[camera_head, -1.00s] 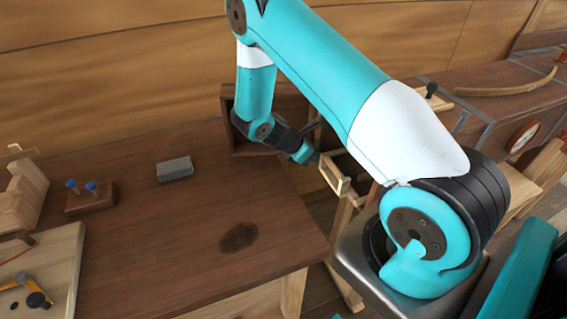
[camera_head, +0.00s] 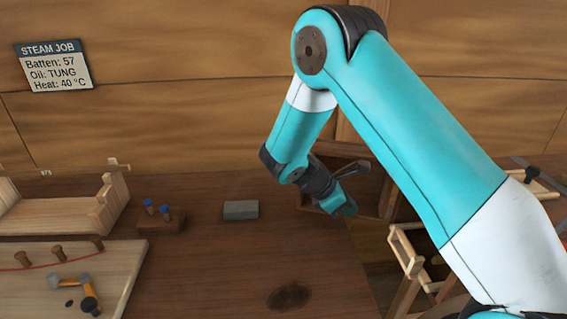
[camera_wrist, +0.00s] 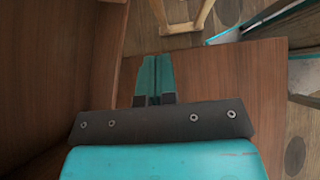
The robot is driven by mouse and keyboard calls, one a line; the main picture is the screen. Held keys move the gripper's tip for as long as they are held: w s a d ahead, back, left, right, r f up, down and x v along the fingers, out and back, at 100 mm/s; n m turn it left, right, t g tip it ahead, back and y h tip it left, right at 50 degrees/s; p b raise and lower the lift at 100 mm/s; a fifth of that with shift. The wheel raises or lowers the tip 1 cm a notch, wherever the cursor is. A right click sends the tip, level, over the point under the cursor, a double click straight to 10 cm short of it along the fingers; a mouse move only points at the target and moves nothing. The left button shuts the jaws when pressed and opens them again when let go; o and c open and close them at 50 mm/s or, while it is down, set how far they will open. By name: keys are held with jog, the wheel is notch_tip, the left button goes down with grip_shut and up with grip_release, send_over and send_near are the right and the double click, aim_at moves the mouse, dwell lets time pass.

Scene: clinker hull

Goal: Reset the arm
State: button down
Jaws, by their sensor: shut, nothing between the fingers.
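My gripper (camera_head: 343,207) hangs above the right part of the brown workbench (camera_head: 215,275), in front of a dark wooden open box (camera_head: 372,180). In the wrist view, my gripper (camera_wrist: 154,82) shows its two teal fingers side by side, shut with nothing between them. The bench top and its edge lie below the fingers in that view. My arm bends up from the lower right, then down to the gripper.
On the bench are a grey block (camera_head: 240,210), a holder with blue-topped pegs (camera_head: 162,221) and a pale board (camera_head: 110,270) with a yellow-and-black tool. A light wooden frame (camera_head: 408,250) stands right of the bench. A sign (camera_head: 54,65) hangs on the wall.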

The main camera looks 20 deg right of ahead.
jog(key=s+a+r+m+t+y, duration=0.2)
jog(key=s+a+r+m+y, duration=0.5)
jog(key=s+a+r+y, duration=0.5)
jog(key=s+a+r, duration=0.7)
jog(key=s+a, duration=0.2)
jog(key=a, duration=0.1)
jog(key=shift+a+r+t+y, duration=0.3)
jog(key=shift+t+y, duration=0.1)
